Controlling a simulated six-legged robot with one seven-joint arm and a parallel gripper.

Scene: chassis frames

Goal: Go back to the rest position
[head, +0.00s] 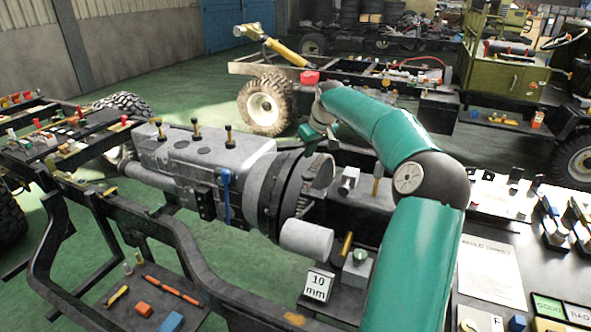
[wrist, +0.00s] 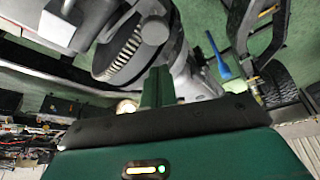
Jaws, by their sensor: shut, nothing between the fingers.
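My green arm rises from the bottom of the head view, bends at a dark elbow and reaches up and left. My gripper is at its far end; in the wrist view its green fingers (wrist: 157,88) are together with nothing between them. They point toward the grey engine block (head: 205,160), which sits in a dark chassis frame (head: 130,215). The engine's round toothed end (wrist: 125,48) is just beyond the fingertips in the wrist view. I cannot tell the exact gap.
A blue tool (head: 225,195) hangs at the engine's side. A card marked 10 mm (head: 318,285) stands near a white cylinder (head: 306,239). A bench with a build sheet (head: 490,270) and small parts is at the right. Another wheeled chassis stands behind; green floor shows between.

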